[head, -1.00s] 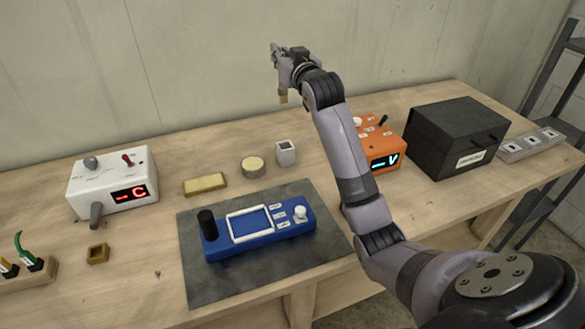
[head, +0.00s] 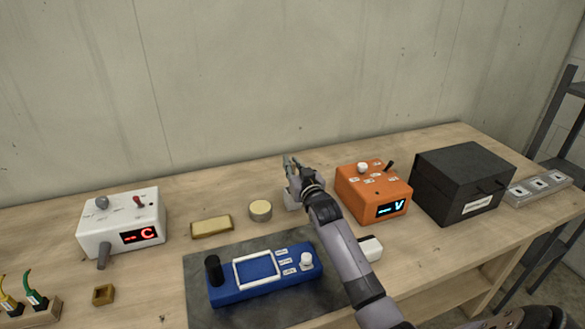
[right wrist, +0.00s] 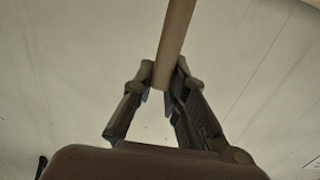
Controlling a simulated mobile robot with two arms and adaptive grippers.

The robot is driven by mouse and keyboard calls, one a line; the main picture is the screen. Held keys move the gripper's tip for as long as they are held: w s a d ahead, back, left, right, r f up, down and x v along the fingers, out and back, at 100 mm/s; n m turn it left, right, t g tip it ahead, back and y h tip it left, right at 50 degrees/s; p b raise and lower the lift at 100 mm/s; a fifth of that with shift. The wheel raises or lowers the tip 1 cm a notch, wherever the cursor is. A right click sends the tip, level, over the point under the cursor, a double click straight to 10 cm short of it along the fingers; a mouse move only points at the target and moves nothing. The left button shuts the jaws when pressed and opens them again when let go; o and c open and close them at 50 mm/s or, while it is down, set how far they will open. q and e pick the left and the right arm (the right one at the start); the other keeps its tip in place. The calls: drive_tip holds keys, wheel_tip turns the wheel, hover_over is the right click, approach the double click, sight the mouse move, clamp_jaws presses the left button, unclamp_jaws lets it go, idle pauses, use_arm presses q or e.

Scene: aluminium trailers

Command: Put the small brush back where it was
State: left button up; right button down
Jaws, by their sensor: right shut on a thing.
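In the head view the gripper hides the brush and part of the holder. I cannot tell whether the brush is inside the holder or above it. My left gripper is not in view.
The orange box (head: 373,192) stands close to the right of my gripper, with a black case (head: 462,185) beyond it. A round tin (head: 260,210) and a yellow block (head: 211,227) lie to the left. A blue device (head: 235,282) is in front on a grey mat.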

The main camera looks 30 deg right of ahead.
drive_tip(key=shift+f, duration=0.75)
drive_tip(key=shift+f, duration=0.2)
drive_tip(key=c, duration=1.6)
unclamp_jaws()
drive_tip(key=shift+r, duration=0.1)
